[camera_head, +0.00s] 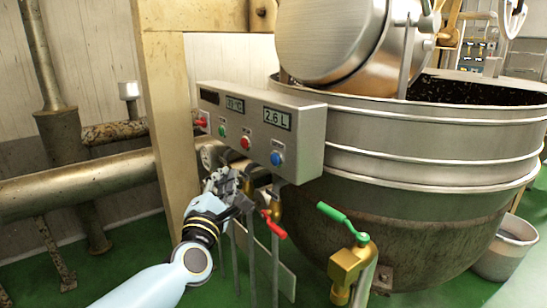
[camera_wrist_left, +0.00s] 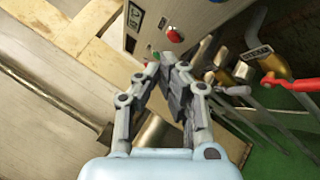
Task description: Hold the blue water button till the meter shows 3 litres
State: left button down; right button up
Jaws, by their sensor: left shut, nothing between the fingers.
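The grey control box (camera_head: 310,140) carries a round blue button (camera_head: 277,158) at the right end of its button row. The meter (camera_head: 277,118) above it reads 2.6 L. My left gripper (camera_head: 236,180) is shut and empty, below and left of the blue button and apart from it in the head view. In the left wrist view my closed fingertips (camera_wrist_left: 176,62) are just below the red button (camera_wrist_left: 175,36). The blue button is not clear in that view. My right gripper is in neither view.
A large steel kettle (camera_head: 430,180) stands right of the box. Below the box are valves with a red handle (camera_head: 272,224) and a green handle (camera_head: 333,214). A wooden post (camera_head: 168,110) and a thick pipe (camera_head: 80,184) are on the left.

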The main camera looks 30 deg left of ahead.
aim_at(275, 159)
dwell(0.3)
pick_arm(q)
jog(key=w+d+b, duration=0.2)
jog(key=w+d, duration=0.1)
jog(key=w, duration=0.5)
jog(key=shift+d, duration=0.2)
jog(key=shift+w, duration=0.15)
dwell(1.2)
jog(key=shift+w+d+b, duration=0.2)
jog(key=shift+w+b, duration=0.1)
jog(key=shift+b, duration=0.05)
jog(key=shift+w+d, duration=0.15)
jog(key=shift+w, duration=0.35)
dwell(1.8)
jog(key=shift+s, duration=0.1)
jog(key=shift+s+a, duration=0.3)
jog(key=shift+s, duration=0.45)
jog(key=shift+s, duration=0.1)
